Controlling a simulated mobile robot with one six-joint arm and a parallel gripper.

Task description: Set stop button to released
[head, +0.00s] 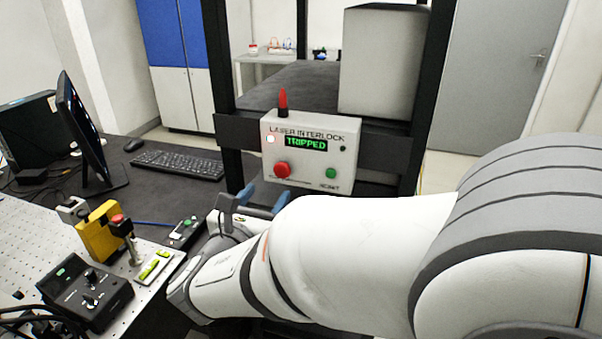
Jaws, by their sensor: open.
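The laser interlock box (305,151) is a pale panel on the dark frame in the middle of the head view. Its display (306,143) reads TRIPPED in green. The red stop button (282,169) sits at its lower left, and a green button (331,173) at its lower right. I cannot tell from here whether the stop button is pressed in. My gripper (262,200) is in front of and below the box, left of its middle, with its blue-grey fingers apart. It is open, looks empty and appears clear of the stop button. My arm hides part of the bench.
A perforated board at the lower left carries a yellow mount (101,229), a black control box (86,296) and small parts. A keyboard (178,164) and monitor (81,132) stand behind. Dark uprights flank the interlock box. A large grey box (380,62) stands behind it.

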